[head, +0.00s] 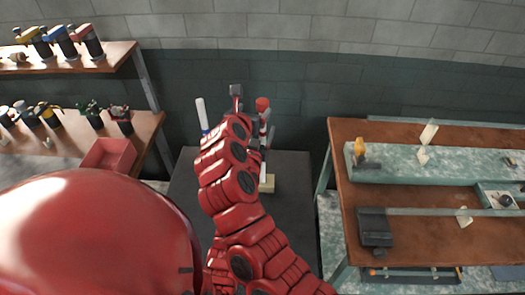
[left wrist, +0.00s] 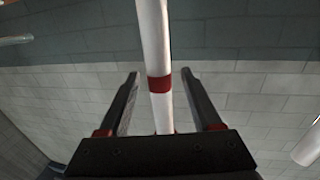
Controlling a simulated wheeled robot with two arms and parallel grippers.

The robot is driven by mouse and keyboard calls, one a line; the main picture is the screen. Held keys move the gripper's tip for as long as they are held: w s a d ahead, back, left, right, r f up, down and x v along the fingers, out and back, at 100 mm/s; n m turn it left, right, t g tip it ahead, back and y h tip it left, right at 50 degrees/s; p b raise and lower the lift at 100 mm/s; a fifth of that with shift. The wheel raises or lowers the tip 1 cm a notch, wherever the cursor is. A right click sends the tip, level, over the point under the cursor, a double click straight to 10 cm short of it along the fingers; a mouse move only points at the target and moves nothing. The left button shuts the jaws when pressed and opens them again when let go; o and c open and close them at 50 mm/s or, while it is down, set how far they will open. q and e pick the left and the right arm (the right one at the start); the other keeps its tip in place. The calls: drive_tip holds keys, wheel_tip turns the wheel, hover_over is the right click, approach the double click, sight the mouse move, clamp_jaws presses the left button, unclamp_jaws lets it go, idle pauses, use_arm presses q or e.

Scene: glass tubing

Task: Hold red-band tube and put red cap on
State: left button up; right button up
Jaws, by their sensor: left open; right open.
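In the left wrist view the white tube (left wrist: 153,35) with its red band (left wrist: 159,83) runs between the two fingers of my left gripper (left wrist: 158,76). The fingers are open, with a gap on each side of the tube.
A pale block (head: 267,184) sits on the dark table (head: 290,210). Shelves (head: 140,125) with a red bin (head: 108,155) are left; a brown workbench (head: 440,225) is right.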

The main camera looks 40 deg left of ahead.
use_arm(q)
drive_tip(key=v, duration=1.1)
drive_tip(key=shift+s+d, duration=0.15)
drive_tip(key=shift+s, duration=0.25)
